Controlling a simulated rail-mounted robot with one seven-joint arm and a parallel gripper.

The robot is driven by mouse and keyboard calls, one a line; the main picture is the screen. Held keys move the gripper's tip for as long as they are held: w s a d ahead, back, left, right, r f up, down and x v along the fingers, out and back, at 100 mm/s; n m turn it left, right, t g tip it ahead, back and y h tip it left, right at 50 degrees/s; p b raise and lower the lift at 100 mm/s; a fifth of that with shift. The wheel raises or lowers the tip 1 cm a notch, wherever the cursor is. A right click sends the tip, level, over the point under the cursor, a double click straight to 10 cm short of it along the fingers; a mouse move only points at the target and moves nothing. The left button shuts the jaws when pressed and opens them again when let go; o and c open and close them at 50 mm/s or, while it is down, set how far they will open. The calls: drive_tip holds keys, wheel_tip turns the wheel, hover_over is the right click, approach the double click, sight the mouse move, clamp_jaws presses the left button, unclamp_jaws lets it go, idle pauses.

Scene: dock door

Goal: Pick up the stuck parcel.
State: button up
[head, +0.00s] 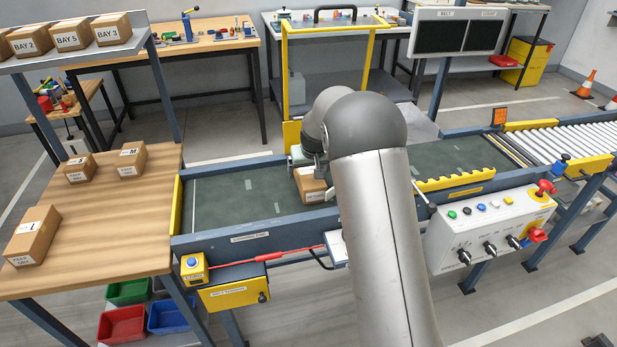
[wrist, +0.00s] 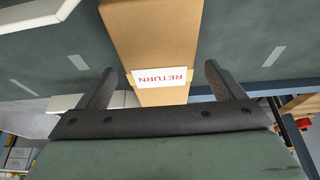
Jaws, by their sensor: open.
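The parcel (head: 311,187) is a brown cardboard box on the dark green conveyor belt (head: 235,192), partly hidden behind my arm in the head view. In the wrist view the parcel (wrist: 150,35) carries a white label with red RETURN lettering. My gripper (wrist: 158,72) is open, with one finger on either side of the parcel's labelled end. Gaps show between both fingers and the box. In the head view my gripper is mostly hidden by my arm, close above the parcel.
A yellow frame (head: 285,75) stands over the belt's far side. A yellow toothed strip (head: 455,178) lies right of my arm. A control box (head: 490,228) hangs at the front. A wooden table (head: 110,215) with several labelled cartons stands left. Rollers (head: 550,139) continue right.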

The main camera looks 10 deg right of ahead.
sight(309, 171)
drive_tip(key=x, duration=0.3)
drive_tip(key=shift+f, duration=0.15)
drive_tip(key=c, duration=1.3)
